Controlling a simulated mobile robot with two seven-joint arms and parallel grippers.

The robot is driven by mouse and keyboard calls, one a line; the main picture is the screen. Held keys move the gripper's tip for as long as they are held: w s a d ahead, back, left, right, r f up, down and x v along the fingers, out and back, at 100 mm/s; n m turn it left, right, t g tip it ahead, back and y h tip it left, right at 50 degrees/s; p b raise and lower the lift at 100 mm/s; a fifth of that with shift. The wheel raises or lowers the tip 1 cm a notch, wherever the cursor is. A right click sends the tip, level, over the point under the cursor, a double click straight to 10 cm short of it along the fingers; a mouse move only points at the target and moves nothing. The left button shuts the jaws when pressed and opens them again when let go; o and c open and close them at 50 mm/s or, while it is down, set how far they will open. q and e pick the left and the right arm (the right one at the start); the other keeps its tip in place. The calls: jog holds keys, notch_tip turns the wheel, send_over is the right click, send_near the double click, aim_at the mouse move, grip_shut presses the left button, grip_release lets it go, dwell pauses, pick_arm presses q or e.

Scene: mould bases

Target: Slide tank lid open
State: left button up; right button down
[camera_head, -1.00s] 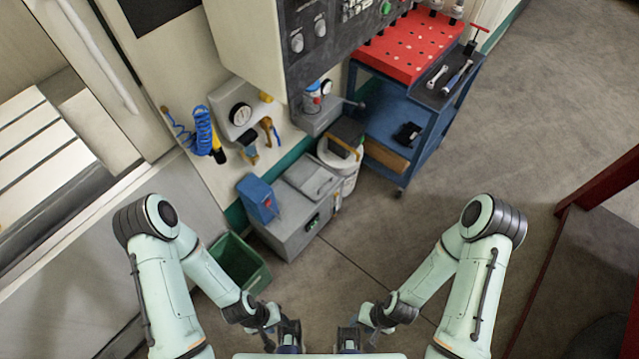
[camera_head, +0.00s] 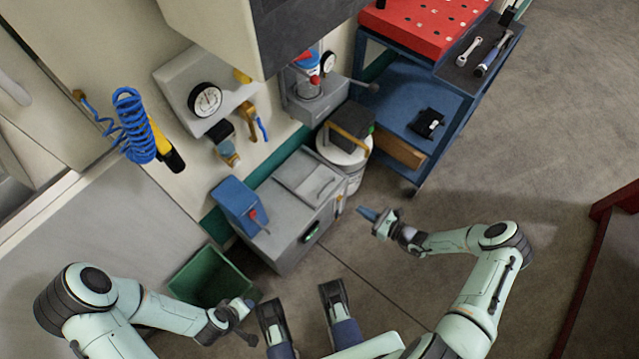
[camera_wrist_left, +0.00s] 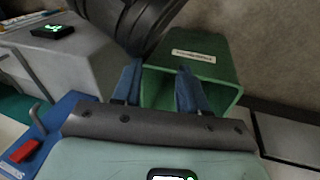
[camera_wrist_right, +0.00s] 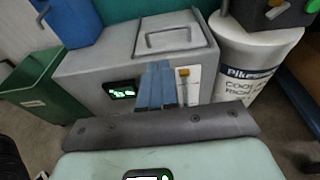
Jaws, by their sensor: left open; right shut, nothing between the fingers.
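The grey tank (camera_head: 283,238) stands on the floor against the wall. Its flat lid (camera_head: 308,178), with a bar handle (camera_head: 326,188), lies on top; it also shows in the right wrist view, lid (camera_wrist_right: 165,35) and handle (camera_wrist_right: 168,38). My right gripper (camera_head: 368,214) is shut and empty, apart from the tank, to the right of its front. In the right wrist view its fingers (camera_wrist_right: 156,82) overlap the tank's front face. My left gripper (camera_head: 250,320) is open and empty, low in front of the green bin. In the left wrist view its fingers (camera_wrist_left: 158,82) stand apart before the bin.
A blue box (camera_head: 238,203) stands on the tank's left part. A green bin (camera_head: 205,279) is left of the tank. A white drum (camera_head: 350,160) with a dark unit stands right of it. A blue cart (camera_head: 440,145) is beyond. Floor to the right is clear.

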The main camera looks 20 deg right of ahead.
pick_arm(q)
notch_tip(320, 180, down, 6)
jog(key=s+a+g+b, duration=0.1)
jog(key=s+a+b, duration=0.1)
jog(key=b, duration=0.2)
jog(key=shift+a+f, duration=0.15)
jog(key=shift+f, duration=0.05)
pick_arm(e)
jog(key=d+x, duration=0.1)
jog(key=x, duration=1.2)
jog(key=shift+w+a, duration=0.2)
jog(key=shift+w, duration=0.45)
jog(key=shift+a+r, duration=0.1)
jog(key=shift+r, duration=0.05)
